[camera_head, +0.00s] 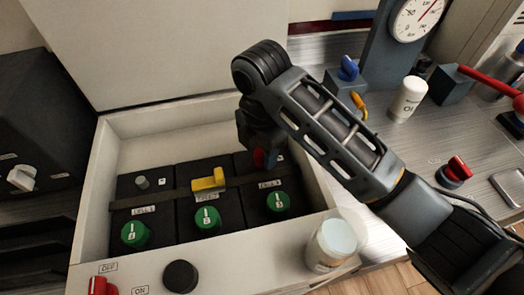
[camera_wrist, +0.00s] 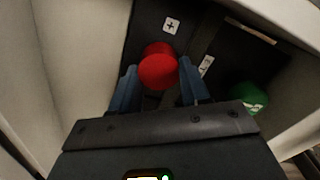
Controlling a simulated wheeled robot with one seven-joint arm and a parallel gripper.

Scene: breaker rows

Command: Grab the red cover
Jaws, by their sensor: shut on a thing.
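The red cover (camera_wrist: 158,66) is a round red cap on the dark battery block, beside a small plus label, in the wrist view. A small part of it (camera_head: 259,158) shows in the head view at the right-hand cell, mostly hidden by my gripper. My gripper (camera_wrist: 157,78) points down over that cell, with one blue finger on each side of the red cover, shut on it. The cover seems still in place on the block; whether it is lifted cannot be told.
Three dark cells sit in a pale box (camera_head: 107,165), each with a green cap (camera_head: 277,201) in front. A yellow piece (camera_head: 210,181) lies on the middle cell and a grey post (camera_head: 142,182) stands on the left one. A jar (camera_head: 333,243) stands at the box's front right corner.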

